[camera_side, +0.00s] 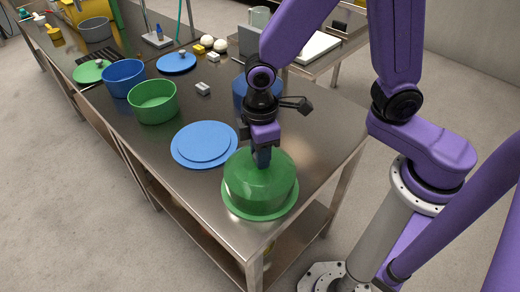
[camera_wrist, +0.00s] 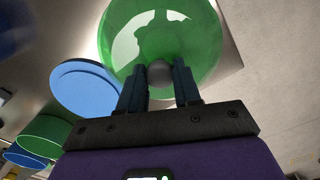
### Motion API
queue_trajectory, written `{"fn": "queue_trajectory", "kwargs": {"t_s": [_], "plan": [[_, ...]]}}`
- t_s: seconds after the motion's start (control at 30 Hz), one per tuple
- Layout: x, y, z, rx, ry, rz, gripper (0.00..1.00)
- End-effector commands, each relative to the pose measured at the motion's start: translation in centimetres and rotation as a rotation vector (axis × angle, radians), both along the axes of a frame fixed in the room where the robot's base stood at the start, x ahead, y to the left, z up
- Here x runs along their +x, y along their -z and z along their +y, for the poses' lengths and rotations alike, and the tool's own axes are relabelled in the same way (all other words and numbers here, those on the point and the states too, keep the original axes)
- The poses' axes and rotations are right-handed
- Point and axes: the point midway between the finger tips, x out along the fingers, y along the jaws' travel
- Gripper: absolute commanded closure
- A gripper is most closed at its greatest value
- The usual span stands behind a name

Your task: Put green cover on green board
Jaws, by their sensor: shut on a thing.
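The green cover (camera_side: 260,180) is a translucent dome near the front corner of the steel table. It stands over the green board (camera_side: 262,215), whose rim shows around the cover's lower edge. I cannot tell whether the cover touches the board or hovers slightly above it. My gripper (camera_side: 262,158) is above the dome, pointing down. In the wrist view my gripper (camera_wrist: 160,80) is shut on the cover's grey knob (camera_wrist: 160,73), with a finger on each side. The green cover (camera_wrist: 180,30) fills the top middle there and hides most of the board.
A blue board (camera_side: 205,145) lies beside the green one, to the left. A blue cover (camera_side: 240,88) is partly hidden behind my arm. A green pot (camera_side: 153,102) and a blue pot (camera_side: 124,78) stand farther left. The table edge (camera_side: 300,215) is close on the right.

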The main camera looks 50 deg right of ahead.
Motion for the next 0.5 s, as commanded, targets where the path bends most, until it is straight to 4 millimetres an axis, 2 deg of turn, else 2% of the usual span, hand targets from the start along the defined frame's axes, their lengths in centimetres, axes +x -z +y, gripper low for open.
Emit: {"fn": "queue_trajectory", "kwargs": {"t_s": [0.23,0.27,0.3,0.33,0.5], "plan": [[0.00,-0.02,0.01,0.000,0.000,0.000,0.96],[0.00,-0.02,0.01,0.000,0.000,0.000,0.58],[0.00,-0.02,0.01,0.000,0.000,0.000,0.44],[0.00,-0.02,0.01,0.000,0.000,0.000,0.38],[0.00,-0.02,0.01,0.000,0.000,0.000,0.38]]}}
